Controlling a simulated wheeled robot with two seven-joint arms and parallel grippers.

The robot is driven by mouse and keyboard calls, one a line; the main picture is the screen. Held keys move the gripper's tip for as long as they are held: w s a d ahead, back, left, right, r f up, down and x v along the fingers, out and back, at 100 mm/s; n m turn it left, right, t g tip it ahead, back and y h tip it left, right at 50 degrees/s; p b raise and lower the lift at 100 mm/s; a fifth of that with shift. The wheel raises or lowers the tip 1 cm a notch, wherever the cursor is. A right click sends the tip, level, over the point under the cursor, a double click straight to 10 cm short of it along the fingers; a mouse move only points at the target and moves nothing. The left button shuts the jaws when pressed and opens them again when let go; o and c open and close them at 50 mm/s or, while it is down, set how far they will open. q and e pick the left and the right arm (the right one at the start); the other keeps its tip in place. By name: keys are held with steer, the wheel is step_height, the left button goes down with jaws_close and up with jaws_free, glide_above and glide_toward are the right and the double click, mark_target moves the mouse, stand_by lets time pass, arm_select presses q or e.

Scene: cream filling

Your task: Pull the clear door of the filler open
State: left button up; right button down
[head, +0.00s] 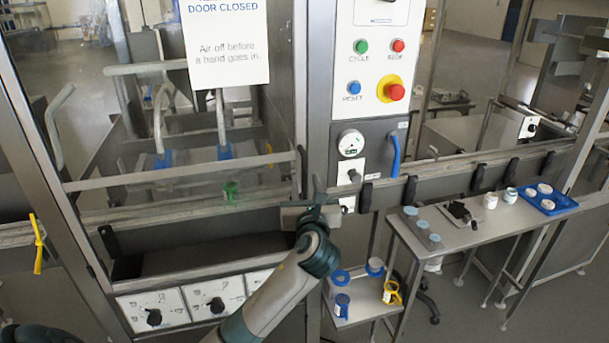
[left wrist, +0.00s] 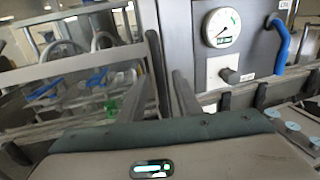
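The clear door (head: 120,183) of the filler is at the left in the head view, a see-through panel with a grey lower rail. It looks shut. A bent grey bar handle (head: 55,122) shows at its left side. A white sign (head: 228,45) hangs on its upper part. My left gripper (head: 318,188) is in front of the frame post right of the door, below the gauge, away from the handle. In the left wrist view its two fingers (left wrist: 165,78) stand apart with nothing visible between them. My right gripper is not in view.
The control panel (head: 372,65) and gauge (head: 351,142) are right of the door, beside a blue handle (head: 394,155). A yellow lever (head: 38,243) is on the left post. A side table (head: 460,235) holds cups and a blue tray (head: 548,200). Knob panels (head: 150,308) sit below the door.

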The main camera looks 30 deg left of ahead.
arm_select(q)
steer(key=shift+x, duration=1.4)
jaws_close()
